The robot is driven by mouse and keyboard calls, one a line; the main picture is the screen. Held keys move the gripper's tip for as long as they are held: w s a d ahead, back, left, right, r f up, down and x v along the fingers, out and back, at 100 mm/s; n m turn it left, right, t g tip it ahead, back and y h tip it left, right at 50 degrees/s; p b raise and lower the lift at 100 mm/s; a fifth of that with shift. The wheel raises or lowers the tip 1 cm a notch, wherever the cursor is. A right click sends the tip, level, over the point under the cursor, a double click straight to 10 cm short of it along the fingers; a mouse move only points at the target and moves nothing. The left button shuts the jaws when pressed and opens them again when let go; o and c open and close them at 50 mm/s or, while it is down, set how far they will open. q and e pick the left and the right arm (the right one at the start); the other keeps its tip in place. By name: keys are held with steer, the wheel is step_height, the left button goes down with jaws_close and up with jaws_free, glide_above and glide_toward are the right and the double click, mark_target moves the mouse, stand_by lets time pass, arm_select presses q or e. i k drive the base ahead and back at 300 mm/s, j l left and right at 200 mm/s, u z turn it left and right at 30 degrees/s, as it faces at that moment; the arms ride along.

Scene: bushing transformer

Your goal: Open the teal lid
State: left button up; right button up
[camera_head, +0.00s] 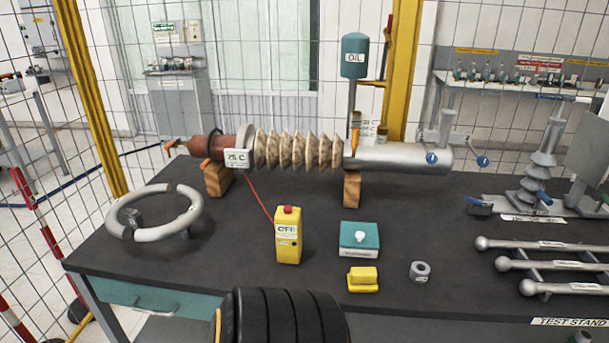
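The teal lid (360,235) with a white knob on top sits on a small box at the middle of the dark table. The lid looks closed on the box; its inside is hidden. The box front carries a white label, too small to read. No gripper shows in the head view, and nothing touches the lid.
On the dark table (130,243), a yellow box (288,236) stands left of the lid. A yellow block (362,279) and grey ring (420,271) lie in front. The bushing (297,150) lies behind on wooden blocks. A grey torus (155,228) lies left; silver rods (545,265) lie right.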

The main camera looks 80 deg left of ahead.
mark_target(352, 234)
steer(key=u, duration=2.1)
